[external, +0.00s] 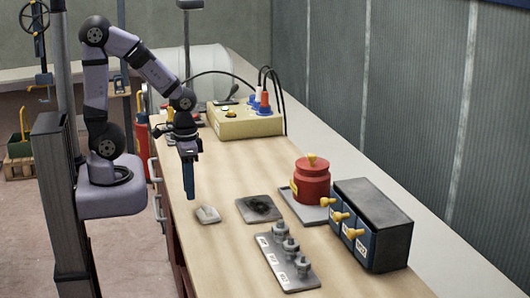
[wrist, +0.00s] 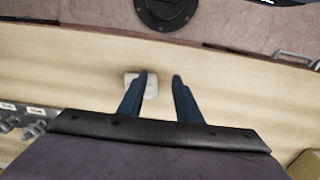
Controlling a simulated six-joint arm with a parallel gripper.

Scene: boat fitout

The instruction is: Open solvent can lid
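The red solvent can (external: 311,184) stands upright on a grey tray (external: 290,202) at the right of the bench in the external view. In the wrist view my gripper (wrist: 161,76) shows two blue fingers spread apart with nothing between the tips. The can is not in the wrist view.
A pale grey block (external: 208,214) lies near my gripper. A dark-stained pad (external: 259,208), a plate of metal fittings (external: 285,259) and a dark box with yellow knobs (external: 372,226) are nearby. A yellow socket box (external: 246,120) with cables stands behind.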

